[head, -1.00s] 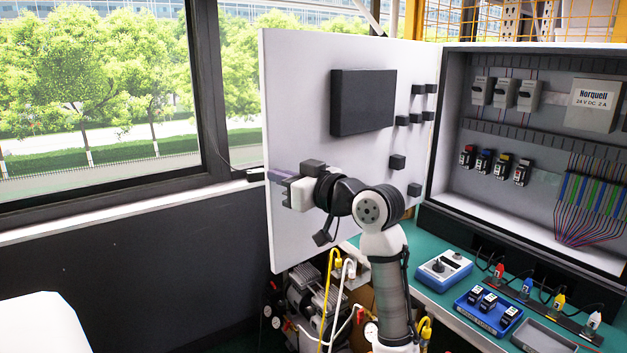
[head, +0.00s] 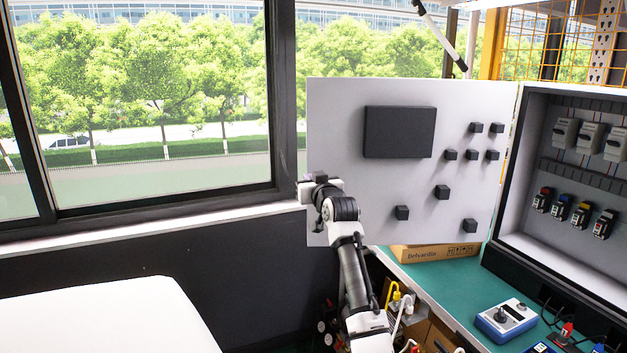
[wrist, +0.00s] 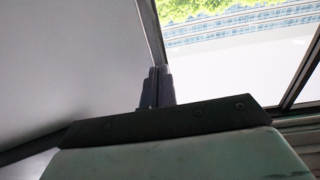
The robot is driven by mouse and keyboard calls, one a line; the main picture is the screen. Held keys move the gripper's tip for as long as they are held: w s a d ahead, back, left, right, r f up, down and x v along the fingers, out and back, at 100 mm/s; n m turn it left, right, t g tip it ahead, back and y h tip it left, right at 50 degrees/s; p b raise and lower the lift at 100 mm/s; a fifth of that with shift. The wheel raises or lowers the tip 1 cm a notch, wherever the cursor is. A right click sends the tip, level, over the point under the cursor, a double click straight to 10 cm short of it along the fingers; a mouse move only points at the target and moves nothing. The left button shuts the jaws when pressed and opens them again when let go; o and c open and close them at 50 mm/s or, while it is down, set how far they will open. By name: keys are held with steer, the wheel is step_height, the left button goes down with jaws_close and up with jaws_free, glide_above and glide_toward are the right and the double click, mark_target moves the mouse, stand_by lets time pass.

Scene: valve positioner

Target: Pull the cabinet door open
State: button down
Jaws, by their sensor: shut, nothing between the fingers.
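The white cabinet door (head: 345,190) stands wide open in the head view, swung out to the left of the grey cabinet (head: 510,170). Black blocks and a dark rectangular panel (head: 399,132) sit on its face. My gripper (head: 318,182) is at the door's free left edge; its fingers cannot be made out there. In the wrist view my gripper (wrist: 158,72) shows dark fingers together, with nothing between them, close to the edge of a pale surface (wrist: 70,60), apparently the door. Whether they touch it I cannot tell. No door handle is clearly visible.
A window (head: 150,110) and dark wall (head: 150,285) are behind and left of the door. A green bench (head: 440,285) below holds a blue-white control box (head: 506,317) and a cardboard box (head: 435,252). A white surface (head: 110,320) lies at lower left.

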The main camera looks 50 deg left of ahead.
steer(key=shift+w+a+m+t+p, duration=0.15)
steer(key=shift+w+a+t+p, duration=0.1)
steer(key=shift+w+a, duration=0.35)
steer(key=shift+w+a+m+t+p, duration=0.15)
steer(key=shift+w+a+t+p, duration=0.1)
steer(key=shift+a, duration=0.55)
steer(key=shift+d, duration=0.1)
